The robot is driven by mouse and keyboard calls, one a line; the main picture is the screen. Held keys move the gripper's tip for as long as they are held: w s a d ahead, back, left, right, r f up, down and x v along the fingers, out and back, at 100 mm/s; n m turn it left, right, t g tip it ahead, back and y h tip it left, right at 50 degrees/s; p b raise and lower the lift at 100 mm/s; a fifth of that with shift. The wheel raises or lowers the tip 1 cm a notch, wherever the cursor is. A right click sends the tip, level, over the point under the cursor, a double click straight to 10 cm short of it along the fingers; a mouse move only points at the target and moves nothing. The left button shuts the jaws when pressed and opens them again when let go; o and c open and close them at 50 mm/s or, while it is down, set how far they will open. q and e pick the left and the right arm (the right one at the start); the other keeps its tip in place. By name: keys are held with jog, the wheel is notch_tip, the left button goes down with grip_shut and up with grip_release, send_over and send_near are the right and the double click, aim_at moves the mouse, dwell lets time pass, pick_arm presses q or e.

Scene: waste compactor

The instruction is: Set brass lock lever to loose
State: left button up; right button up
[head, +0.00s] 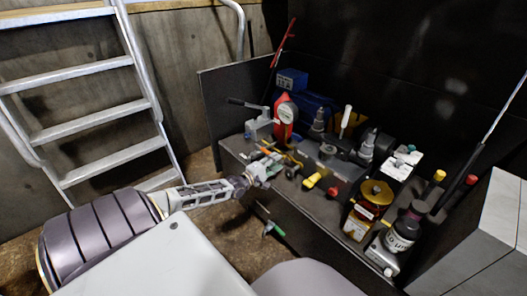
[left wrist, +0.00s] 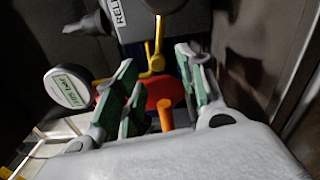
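My left gripper (head: 266,169) reaches in from the left to the near edge of the cluttered bench in the head view. In the left wrist view its green-padded fingers (left wrist: 163,90) stand apart, so it is open. A thin brass-yellow lever (left wrist: 157,45) stands upright beyond the fingers, with a round yellow base below it. It shows in the gap between the fingers; I see no clear contact. An orange rod (left wrist: 165,115) also shows between the fingers, with a red part behind it. I cannot tell the lever's setting. My right gripper is not in view.
A red gauge (head: 285,114), a yellow-handled part (head: 312,181) and amber and dark bottles (head: 368,203) crowd the bench (head: 318,208). In the left wrist view a round labelled disc (left wrist: 68,88) is left of the fingers. A ladder (head: 85,110) stands at the left.

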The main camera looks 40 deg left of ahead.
pick_arm(q)
jog(key=s, duration=0.6)
jog(key=shift+s+a, duration=0.2)
jog(key=shift+s, duration=0.15)
dwell(0.5)
